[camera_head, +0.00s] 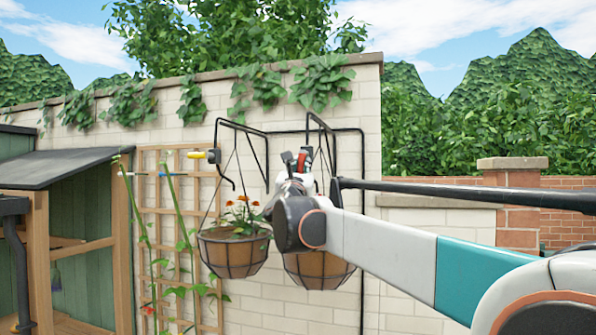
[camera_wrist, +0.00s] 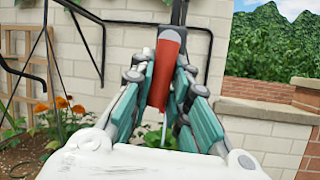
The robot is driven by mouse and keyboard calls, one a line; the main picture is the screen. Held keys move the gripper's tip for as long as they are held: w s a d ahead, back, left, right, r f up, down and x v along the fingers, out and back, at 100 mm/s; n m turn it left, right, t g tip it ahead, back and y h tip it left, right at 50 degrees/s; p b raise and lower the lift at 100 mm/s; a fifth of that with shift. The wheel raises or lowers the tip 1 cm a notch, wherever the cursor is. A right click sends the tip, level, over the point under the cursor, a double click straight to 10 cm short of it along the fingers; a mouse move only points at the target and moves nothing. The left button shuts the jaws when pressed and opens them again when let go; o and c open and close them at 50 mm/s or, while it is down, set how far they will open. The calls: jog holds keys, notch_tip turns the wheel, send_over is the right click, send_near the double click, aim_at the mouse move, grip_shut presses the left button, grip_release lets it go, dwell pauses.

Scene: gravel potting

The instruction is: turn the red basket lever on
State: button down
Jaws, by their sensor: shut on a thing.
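The red lever (camera_wrist: 168,68) is a red handle between the fingers of my gripper (camera_wrist: 160,85) in the wrist view. The fingers, with teal pads, are shut on it from both sides. Its upper end meets a dark upright bar. My arm hides part of that basket and most of the lever there.
A left hanging basket (camera_head: 232,254) with orange flowers hangs on a black bracket. A yellow lever (camera_head: 196,155) sticks out near the wooden trellis (camera_head: 176,215). A pale brick wall (camera_head: 290,125) stands behind. A shed (camera_head: 60,190) is at the left.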

jog(key=shift+s+d+r+n+y, duration=0.15)
jog(key=shift+n+y, duration=0.25)
jog(key=shift+n, duration=0.4)
jog(key=c, duration=1.5)
grip_release()
